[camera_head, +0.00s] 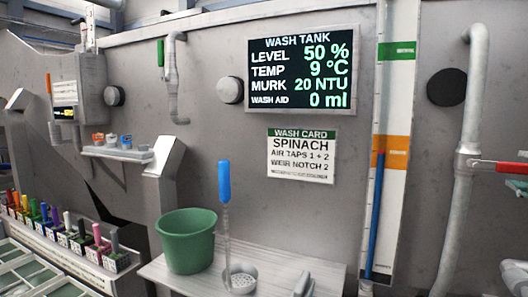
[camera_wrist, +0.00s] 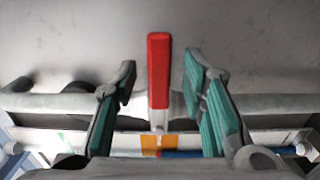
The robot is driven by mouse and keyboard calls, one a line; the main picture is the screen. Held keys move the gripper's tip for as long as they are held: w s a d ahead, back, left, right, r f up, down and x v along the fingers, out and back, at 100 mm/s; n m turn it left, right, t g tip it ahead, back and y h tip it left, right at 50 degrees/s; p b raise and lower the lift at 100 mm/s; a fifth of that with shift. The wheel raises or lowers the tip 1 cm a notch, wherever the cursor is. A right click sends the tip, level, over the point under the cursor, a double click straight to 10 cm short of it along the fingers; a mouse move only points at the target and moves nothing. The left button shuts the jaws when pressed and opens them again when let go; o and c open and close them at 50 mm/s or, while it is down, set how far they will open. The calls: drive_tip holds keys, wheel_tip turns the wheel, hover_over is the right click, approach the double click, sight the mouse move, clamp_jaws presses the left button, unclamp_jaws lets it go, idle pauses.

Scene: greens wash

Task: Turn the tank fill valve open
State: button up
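The tank fill valve is on the pale vertical pipe (camera_head: 462,130) at the right of the head view. Its red lever (camera_head: 497,166) sticks out to the right, crosswise to the pipe. In the wrist view the red lever (camera_wrist: 159,72) stands upright in the picture between my fingers, with the pipe (camera_wrist: 50,103) running across behind. My gripper (camera_wrist: 158,68) is open, one teal-padded finger on each side of the lever, with gaps visible on both sides. In the head view only parts of the fingers show at the right edge. The wash tank display (camera_head: 302,68) reads level 50 %.
A gauge strip (camera_head: 390,200) with green and orange bands and a blue column stands left of the pipe. A green bucket (camera_head: 187,242) and a blue-handled tool (camera_head: 224,182) are on a shelf (camera_head: 165,275) lower down. A wash card (camera_head: 301,157) hangs below the display.

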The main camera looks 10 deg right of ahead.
drive_tip(key=shift+x, duration=1.1)
clamp_jaws()
